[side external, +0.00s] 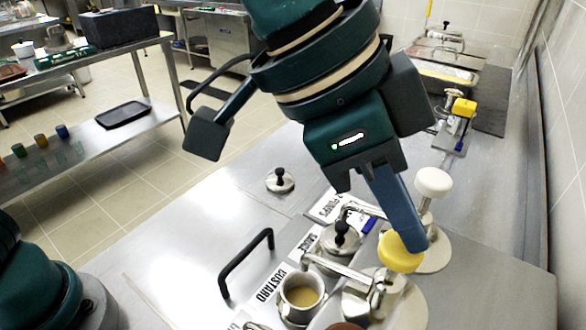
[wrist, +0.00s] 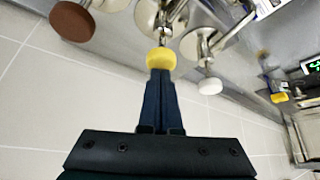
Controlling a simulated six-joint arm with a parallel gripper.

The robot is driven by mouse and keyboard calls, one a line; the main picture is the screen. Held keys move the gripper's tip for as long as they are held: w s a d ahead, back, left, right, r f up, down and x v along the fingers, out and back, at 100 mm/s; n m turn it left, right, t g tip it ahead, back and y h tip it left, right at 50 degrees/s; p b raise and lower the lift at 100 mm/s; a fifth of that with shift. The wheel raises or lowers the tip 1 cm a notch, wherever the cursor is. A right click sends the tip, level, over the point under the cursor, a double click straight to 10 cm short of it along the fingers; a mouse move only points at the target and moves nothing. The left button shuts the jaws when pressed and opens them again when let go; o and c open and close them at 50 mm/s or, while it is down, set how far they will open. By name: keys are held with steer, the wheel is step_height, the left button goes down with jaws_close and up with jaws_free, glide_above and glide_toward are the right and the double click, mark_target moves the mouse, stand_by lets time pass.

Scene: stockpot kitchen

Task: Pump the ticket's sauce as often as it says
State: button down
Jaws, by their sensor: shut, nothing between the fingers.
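My gripper (side external: 412,244) is shut and empty, pointing down with its fingertips at the yellow pump knob (side external: 398,254). In the wrist view the fingertips (wrist: 160,73) meet the yellow knob (wrist: 160,59); I cannot tell how hard they touch. A white pump knob (side external: 433,182) stands behind, and a brown knob (wrist: 72,21) stands on the other side.
A lidded pot (side external: 341,237) with a black knob stands behind the open pot. A loose lid (side external: 280,181) lies on the steel counter, and a black handle (side external: 247,262) rises in front. A yellow-topped device (side external: 463,110) stands at the back. The counter's left part is clear.

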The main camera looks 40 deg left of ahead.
steer(key=shift+f, duration=1.4)
steer(key=shift+r, duration=2.05)
steer(key=shift+w+d+r, duration=0.1)
steer(key=shift+r, duration=2.4)
